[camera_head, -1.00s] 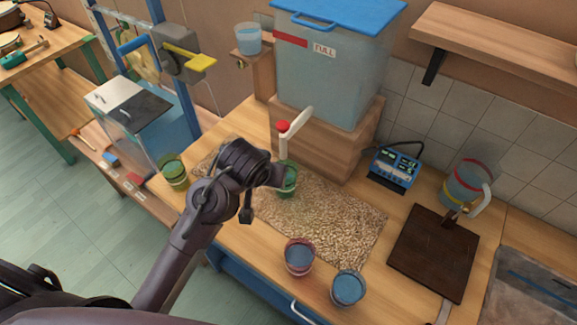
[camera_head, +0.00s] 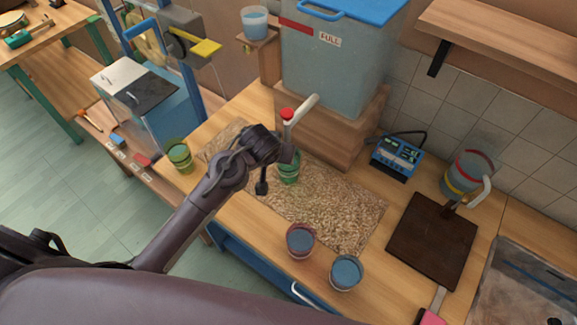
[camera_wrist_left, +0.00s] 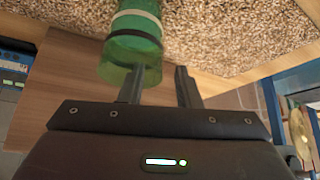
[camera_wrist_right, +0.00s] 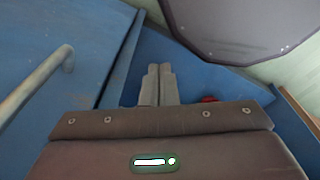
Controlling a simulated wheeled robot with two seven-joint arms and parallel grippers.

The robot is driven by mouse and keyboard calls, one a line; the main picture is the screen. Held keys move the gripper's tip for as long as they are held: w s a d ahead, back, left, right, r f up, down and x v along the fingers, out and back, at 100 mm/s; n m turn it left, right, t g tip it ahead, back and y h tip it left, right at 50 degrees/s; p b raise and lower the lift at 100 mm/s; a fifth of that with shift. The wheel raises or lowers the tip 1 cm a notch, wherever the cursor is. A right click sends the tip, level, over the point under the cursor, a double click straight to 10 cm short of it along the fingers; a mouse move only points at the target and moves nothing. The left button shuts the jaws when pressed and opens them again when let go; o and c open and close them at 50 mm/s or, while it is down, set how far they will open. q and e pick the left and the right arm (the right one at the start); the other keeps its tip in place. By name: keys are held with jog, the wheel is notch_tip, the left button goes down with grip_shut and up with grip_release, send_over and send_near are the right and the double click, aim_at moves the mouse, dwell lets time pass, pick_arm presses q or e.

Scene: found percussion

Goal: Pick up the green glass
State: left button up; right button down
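The green glass (camera_head: 289,170) stands upright on the speckled mat, below the white tap with a red knob. In the left wrist view the green glass (camera_wrist_left: 134,38) has a white band and a dark band. My left gripper (camera_head: 284,160) is close beside it in the head view. In the left wrist view my left gripper (camera_wrist_left: 158,78) is open; one finger overlaps the glass and the gap between the fingers looks empty. My right gripper (camera_wrist_right: 160,75) is shut and empty, near a blue cabinet front, and out of the head view.
An olive-green glass (camera_head: 179,155) stands at the worktop's left end. A red-banded glass (camera_head: 300,240) and a blue glass (camera_head: 346,272) stand at the front. The mat (camera_head: 330,205) is otherwise clear. A blue-lidded tank (camera_head: 335,75), blue device (camera_head: 396,155) and dark board (camera_head: 432,240) stand around.

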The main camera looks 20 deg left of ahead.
pick_arm(q)
grip_shut()
dwell(1.3)
